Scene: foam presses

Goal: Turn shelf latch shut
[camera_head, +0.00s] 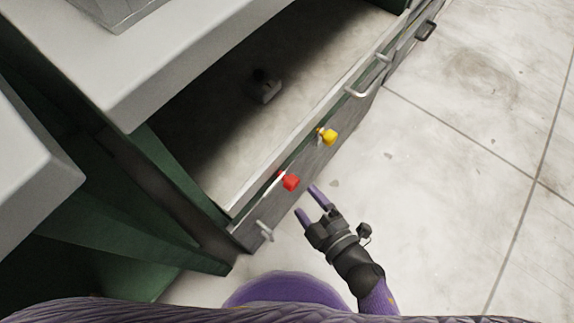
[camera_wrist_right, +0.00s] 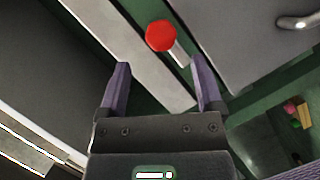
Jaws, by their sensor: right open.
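A red knob (camera_head: 290,182) on a short metal stem sits on the front edge of the shelf (camera_head: 230,165). A yellow knob (camera_head: 329,137) sits farther along the same edge, up and to the right. I cannot tell which knob belongs to the latch. My right gripper (camera_head: 307,202) is open and empty, just below and right of the red knob, its purple fingers pointing up-left toward the edge. In the right wrist view, the red knob (camera_wrist_right: 161,36) and its stem show beyond the gap between the open fingertips (camera_wrist_right: 159,66), apart from both. My left gripper is out of view.
A small metal handle (camera_head: 264,230) is at the near end of the front panel, and a longer bar handle (camera_head: 372,82) is farther along. A dark object (camera_head: 264,87) lies deeper inside the shelf. Grey slabs overhang at left. The floor at right is clear.

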